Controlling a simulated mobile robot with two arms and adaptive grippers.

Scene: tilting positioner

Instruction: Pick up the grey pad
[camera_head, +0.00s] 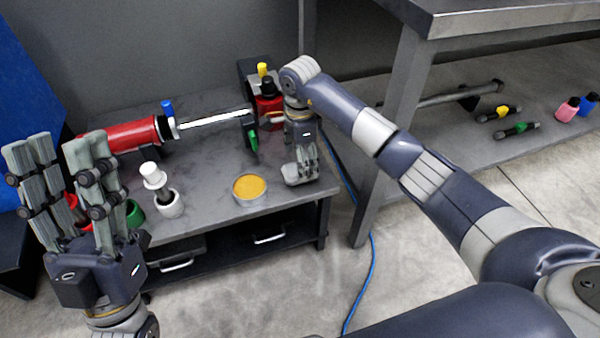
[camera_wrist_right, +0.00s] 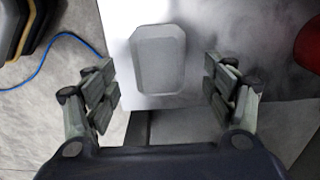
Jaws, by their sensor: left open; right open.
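The grey pad (camera_wrist_right: 158,58) is a light grey oblong with cut corners, flat on the tabletop near its edge in the right wrist view. In the head view it shows as a pale shape (camera_head: 293,176) by the table's right front, partly hidden by my fingers. My right gripper (camera_head: 304,165) points down over it. In the wrist view my right gripper (camera_wrist_right: 160,82) is open, with one finger to each side of the pad and clear gaps between. My left gripper (camera_head: 58,150) is open and empty, raised at the left, in front of the table.
A round dish with yellow contents (camera_head: 250,187) stands left of the pad. A higher bench (camera_head: 400,130) stands close at the right.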

